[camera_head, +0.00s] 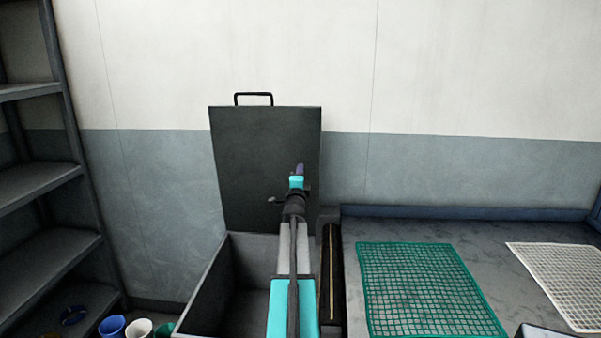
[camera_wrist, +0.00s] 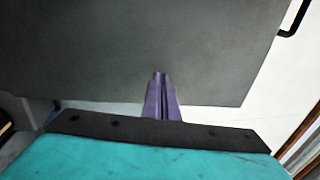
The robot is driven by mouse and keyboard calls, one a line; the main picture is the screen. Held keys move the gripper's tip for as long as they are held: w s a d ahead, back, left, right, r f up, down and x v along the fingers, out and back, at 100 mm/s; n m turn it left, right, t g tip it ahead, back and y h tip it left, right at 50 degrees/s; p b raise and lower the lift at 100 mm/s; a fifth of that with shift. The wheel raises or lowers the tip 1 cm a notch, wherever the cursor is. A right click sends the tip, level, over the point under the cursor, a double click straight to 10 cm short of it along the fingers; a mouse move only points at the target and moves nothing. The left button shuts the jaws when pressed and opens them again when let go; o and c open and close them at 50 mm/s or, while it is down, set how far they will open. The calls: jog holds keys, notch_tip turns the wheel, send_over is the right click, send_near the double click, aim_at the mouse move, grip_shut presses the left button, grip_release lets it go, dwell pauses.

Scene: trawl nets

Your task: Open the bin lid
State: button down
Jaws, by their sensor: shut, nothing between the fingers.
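The bin (camera_head: 208,283) is a dark grey open box at the lower middle of the head view. Its lid (camera_head: 265,150) stands upright at the back, against the wall, with a black handle (camera_head: 253,95) on its top edge. The lid also fills much of the wrist view (camera_wrist: 130,45), with part of the handle (camera_wrist: 296,20) at the top right. My gripper (camera_head: 299,168) is in front of the lid, below the handle. In the wrist view its purple fingers (camera_wrist: 160,80) are together and empty. I cannot tell whether they touch the lid.
A workbench (camera_head: 350,270) to the right bears a green net (camera_head: 425,290) and a white net (camera_head: 565,280). Grey shelving (camera_head: 40,185) stands at the left. A blue cup (camera_head: 111,327) and a white cup (camera_head: 139,328) are at the lower left.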

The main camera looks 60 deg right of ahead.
jog(key=r+b+v, duration=0.1)
jog(key=b+v, duration=0.1)
jog(key=v, duration=1.1)
jog(key=shift+a+r, duration=0.35)
jog(key=shift+s, duration=0.1)
dwell(0.5)
